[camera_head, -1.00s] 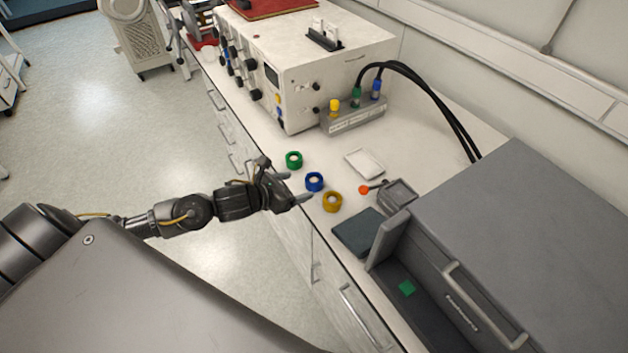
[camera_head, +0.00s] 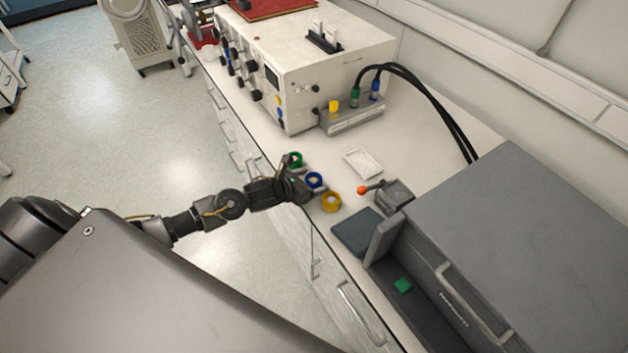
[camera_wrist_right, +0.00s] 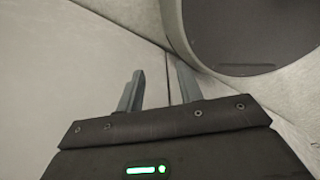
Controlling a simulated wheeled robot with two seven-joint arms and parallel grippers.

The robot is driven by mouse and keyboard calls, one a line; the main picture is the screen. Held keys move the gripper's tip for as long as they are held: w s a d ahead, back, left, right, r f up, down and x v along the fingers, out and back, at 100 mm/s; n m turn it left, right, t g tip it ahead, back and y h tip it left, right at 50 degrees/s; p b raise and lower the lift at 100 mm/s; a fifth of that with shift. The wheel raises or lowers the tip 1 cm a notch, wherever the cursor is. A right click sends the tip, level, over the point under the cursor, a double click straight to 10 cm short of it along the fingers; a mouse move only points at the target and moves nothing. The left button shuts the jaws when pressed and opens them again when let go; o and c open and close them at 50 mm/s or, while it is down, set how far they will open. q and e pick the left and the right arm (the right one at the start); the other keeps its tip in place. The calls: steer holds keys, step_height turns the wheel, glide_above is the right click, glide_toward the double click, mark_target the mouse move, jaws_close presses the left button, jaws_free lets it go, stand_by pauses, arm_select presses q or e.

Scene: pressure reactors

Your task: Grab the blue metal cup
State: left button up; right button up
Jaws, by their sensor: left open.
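The blue metal cup (camera_head: 314,180) is a small round ring-like cup on the white bench, between the green cup (camera_head: 293,160) and the yellow cup (camera_head: 331,202). My left gripper (camera_head: 309,181) is open, with its fingers at the blue cup, one on either side as far as I can tell. The gripper's body hides part of the green cup and the near side of the blue one. In the right wrist view, my right gripper (camera_wrist_right: 160,88) has its two fingers apart with nothing between them.
A small white tray (camera_head: 362,164) lies behind the cups. The bench's front edge runs below my left arm.

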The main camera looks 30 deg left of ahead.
mark_target(310, 175)
arm_select(q)
steer(key=c, duration=1.2)
steer(key=shift+o, duration=0.2)
steer(key=shift+r, duration=0.15)
steer(key=shift+r+b, duration=1)
steer(key=shift+r, duration=0.45)
steer(key=s+d+r, duration=0.2)
steer(key=s+r, duration=0.8)
steer(key=s, duration=0.3)
steer(key=shift+s+d+b, duration=0.2)
steer(key=shift+s+b, duration=0.15)
steer(key=shift+s, duration=0.05)
